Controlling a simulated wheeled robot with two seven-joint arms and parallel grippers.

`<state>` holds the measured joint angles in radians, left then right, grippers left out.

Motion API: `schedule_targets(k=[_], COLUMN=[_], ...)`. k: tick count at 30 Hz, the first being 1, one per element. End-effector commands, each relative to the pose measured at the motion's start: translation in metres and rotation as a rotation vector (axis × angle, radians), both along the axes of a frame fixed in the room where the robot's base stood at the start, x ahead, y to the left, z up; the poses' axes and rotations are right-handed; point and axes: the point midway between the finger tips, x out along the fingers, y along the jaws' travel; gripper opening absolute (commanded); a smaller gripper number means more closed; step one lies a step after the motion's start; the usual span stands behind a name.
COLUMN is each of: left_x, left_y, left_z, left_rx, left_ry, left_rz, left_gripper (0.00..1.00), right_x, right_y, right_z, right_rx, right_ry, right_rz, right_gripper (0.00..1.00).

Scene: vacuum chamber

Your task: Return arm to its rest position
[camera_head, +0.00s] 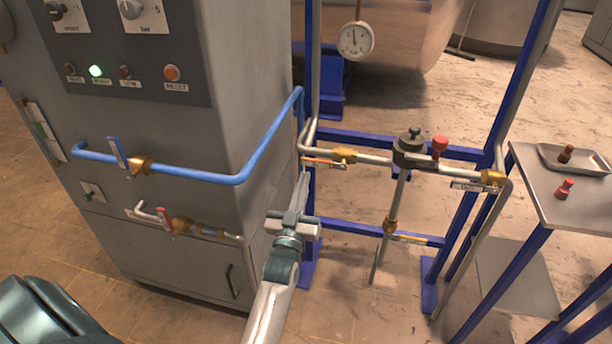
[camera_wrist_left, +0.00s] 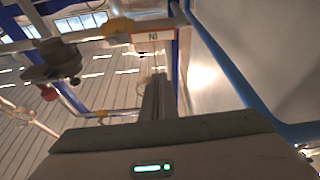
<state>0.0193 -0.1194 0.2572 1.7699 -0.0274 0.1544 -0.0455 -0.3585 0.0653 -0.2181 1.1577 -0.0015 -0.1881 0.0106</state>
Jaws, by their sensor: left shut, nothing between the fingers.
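My left arm reaches up from the bottom middle of the head view. Its gripper (camera_head: 304,178) points away from me, beside the right edge of the grey cabinet and in front of the blue pipe frame. The fingers are shut with nothing between them. In the left wrist view the closed fingers (camera_wrist_left: 158,78) point toward a small label plate (camera_wrist_left: 153,37) with an orange edge. I cannot tell whether the fingertips touch anything; they look close to the pipes. My right gripper is in neither view.
The grey cabinet (camera_head: 150,200) carries a blue pipe (camera_head: 205,177) and a red-handled valve (camera_head: 165,218) close to my left arm. The blue frame (camera_head: 350,228) holds pipes and a valve (camera_head: 412,150). A side table (camera_head: 570,212) with a tray (camera_head: 590,166) stands at right.

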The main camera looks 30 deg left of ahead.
Motion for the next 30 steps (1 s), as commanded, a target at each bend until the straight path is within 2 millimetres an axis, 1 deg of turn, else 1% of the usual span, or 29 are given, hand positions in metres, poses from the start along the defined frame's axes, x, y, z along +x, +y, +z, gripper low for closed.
schedule_targets(k=[17, 20, 23, 26, 29, 30], left_x=[-0.002, -0.002, -0.001, -0.001, -0.002, -0.005], left_y=[-0.001, -0.002, -0.007, -0.017, -0.032, -0.039], left_z=[0.000, -0.003, -0.016, -0.042, -0.081, -0.101], left_rx=[0.000, -0.001, -0.003, -0.007, -0.014, -0.016], left_ry=[-0.001, 0.006, 0.032, 0.085, 0.167, 0.207], left_rz=[0.000, -0.003, -0.015, -0.041, -0.079, -0.096], left_gripper=[0.00, 0.00, 0.00, 0.00, 0.00, 0.00], right_x=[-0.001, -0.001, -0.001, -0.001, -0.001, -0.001], right_y=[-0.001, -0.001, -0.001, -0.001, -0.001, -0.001], right_z=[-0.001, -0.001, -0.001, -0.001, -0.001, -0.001], right_rx=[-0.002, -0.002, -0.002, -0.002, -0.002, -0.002], right_ry=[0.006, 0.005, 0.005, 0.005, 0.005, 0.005], right_rz=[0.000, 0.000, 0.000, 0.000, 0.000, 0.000], right_gripper=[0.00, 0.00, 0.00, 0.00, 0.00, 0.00])
